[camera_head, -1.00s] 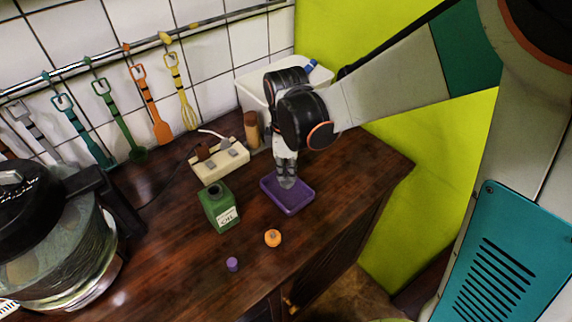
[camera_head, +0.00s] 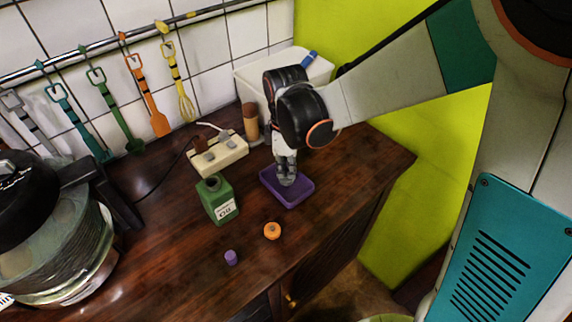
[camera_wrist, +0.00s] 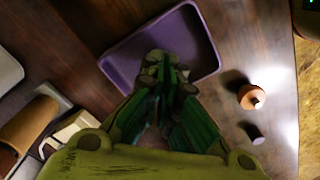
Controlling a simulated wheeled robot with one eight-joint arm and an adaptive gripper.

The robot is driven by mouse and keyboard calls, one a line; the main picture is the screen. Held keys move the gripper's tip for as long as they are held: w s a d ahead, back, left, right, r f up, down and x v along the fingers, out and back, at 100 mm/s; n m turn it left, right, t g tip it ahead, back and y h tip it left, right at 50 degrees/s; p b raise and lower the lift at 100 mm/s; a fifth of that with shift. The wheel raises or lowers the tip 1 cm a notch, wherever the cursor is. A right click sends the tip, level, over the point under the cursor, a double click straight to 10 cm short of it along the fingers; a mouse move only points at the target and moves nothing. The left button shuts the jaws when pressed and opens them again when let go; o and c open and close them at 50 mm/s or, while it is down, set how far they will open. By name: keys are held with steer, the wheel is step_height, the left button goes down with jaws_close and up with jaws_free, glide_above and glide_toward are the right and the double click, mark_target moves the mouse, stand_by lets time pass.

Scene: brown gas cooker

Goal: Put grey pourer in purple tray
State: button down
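The purple tray (camera_head: 301,191) lies on the brown wooden worktop. It also fills the upper middle of the wrist view (camera_wrist: 127,61). My gripper (camera_head: 287,178) points down into the tray, with its tips low over or at the tray floor. In the wrist view my gripper (camera_wrist: 165,82) has its green fingers converging over the tray. I cannot tell whether the tips grip something small. I cannot clearly make out the grey pourer; any at the fingertips blends with them.
A green oil bottle (camera_head: 219,200) stands left of the tray. An orange round item (camera_head: 272,231) and a small purple cap (camera_head: 231,257) lie in front. A power strip (camera_head: 218,154), a brown cylinder (camera_head: 250,122) and a white bin (camera_head: 318,71) stand behind. A glass pot is at left.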

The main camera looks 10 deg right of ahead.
steer(key=shift+f, duration=0.3)
steer(key=c, duration=1.7)
jaws_free()
steer(key=c, duration=0.4)
steer(key=shift+r, duration=0.15)
steer(key=shift+r+p, duration=2.4)
steer(key=shift+r, duration=1.05)
